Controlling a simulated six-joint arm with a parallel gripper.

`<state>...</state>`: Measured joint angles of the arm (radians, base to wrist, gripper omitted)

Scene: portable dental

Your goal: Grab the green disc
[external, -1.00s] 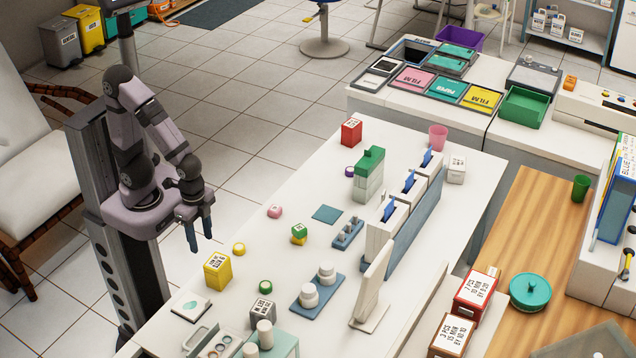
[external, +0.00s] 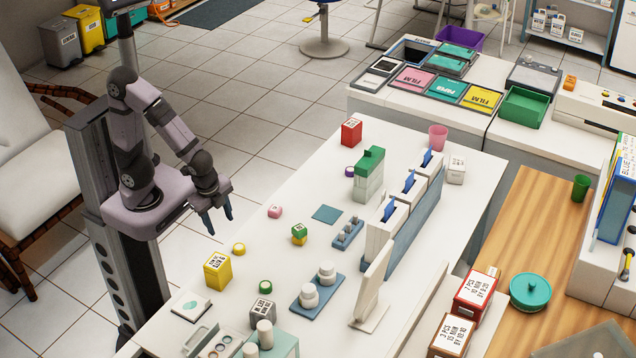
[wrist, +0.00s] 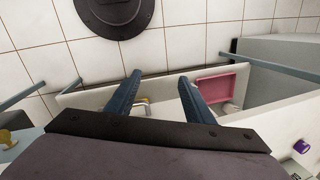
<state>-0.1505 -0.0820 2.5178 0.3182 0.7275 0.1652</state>
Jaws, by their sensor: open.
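The green disc (external: 265,287) is a small round piece with a pale centre, lying on the white table near its front left part. It sits to the right of a yellow box and is not visible in the wrist view. My gripper (external: 219,223) is open and empty in the external view. It is raised at the table's left edge, above and to the left of the disc, clearly apart from it. The wrist view shows its two blue fingers (wrist: 158,98) spread with nothing between them.
The yellow box (external: 217,268) and a yellow disc (external: 239,249) stand near the green disc. A grey labelled box (external: 263,309) and a blue tray (external: 318,296) with white pieces are also close.

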